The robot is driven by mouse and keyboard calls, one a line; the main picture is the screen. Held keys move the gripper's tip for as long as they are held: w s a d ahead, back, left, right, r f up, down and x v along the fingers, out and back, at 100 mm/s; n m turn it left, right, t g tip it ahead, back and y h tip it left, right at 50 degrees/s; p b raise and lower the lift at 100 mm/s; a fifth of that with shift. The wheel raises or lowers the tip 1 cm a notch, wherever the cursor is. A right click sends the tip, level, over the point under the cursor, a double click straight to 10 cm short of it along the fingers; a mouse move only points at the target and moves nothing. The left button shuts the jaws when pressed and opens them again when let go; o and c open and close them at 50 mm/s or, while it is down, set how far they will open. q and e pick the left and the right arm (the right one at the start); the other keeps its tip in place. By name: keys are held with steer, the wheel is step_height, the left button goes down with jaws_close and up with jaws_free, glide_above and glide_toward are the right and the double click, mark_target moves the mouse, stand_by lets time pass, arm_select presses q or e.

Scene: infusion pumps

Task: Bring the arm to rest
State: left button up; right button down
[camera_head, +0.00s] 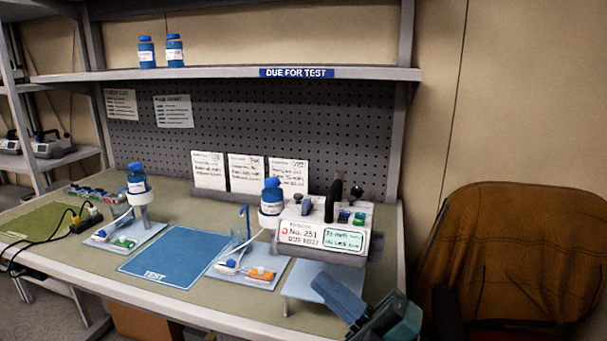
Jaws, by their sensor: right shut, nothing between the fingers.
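My right gripper (335,292) is at the bottom of the head view, right of centre. Its fingers are shut and empty, pointing up and left. It shows in front of the right end of the bench (200,312), overlapping the pale plate under the infusion pump. The infusion pump (325,238), labelled No. 251, sits just above and behind the fingers in the picture. I cannot tell how much gap lies between them. My left gripper is not in view.
A blue TEST mat (165,262) lies empty mid-bench. Blue-capped bottles stand on holders left (137,180) and right (271,195) of it. Two bottles stand on the shelf (215,74). A brown-covered chair (520,260) is at the right. A black cable (25,248) hangs at the left.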

steer(key=w+d+f+m+t+h, duration=0.1)
steer(key=d+f+m+t+h, duration=0.45)
steer(key=f+m+h, duration=0.7)
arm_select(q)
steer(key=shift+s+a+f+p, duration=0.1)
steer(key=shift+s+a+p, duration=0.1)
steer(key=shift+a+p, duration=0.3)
arm_select(e)
steer(key=s+d+f+m+g+h, duration=0.2)
steer(key=s+f+m, duration=0.4)
steer(key=f, duration=0.4)
steer(key=s+d+f+m+g+h, duration=0.2)
steer(key=s+f+m+g, duration=0.3)
steer(key=f, duration=0.6)
steer(key=s+d+m, duration=0.1)
steer(key=s, duration=0.1)
steer(key=shift+s+f+h, duration=0.25)
steer(key=shift+s+h, duration=0.1)
